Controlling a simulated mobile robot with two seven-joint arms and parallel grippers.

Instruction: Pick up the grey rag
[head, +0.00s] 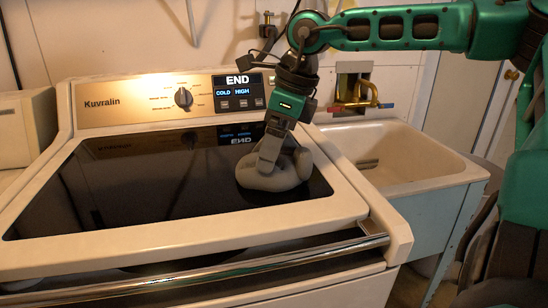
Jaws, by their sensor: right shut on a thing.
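The grey rag (262,182) is a crumpled, rounded lump on the dark glass lid (130,185) of the washer, near the lid's right side. My right gripper (270,157) points down from above, shut on the grey rag. Its fingertips press into the rag's upper part, and the rag partly hides them. The rag appears to touch the glass; I cannot tell if any part is lifted. My left gripper is not in the view.
The washer's control panel (160,100) with a dial and display rises behind the lid. A metal handle bar (200,265) runs along the washer's front. A utility sink (400,160) with a brass faucet (358,97) stands at the right. The lid's left part is clear.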

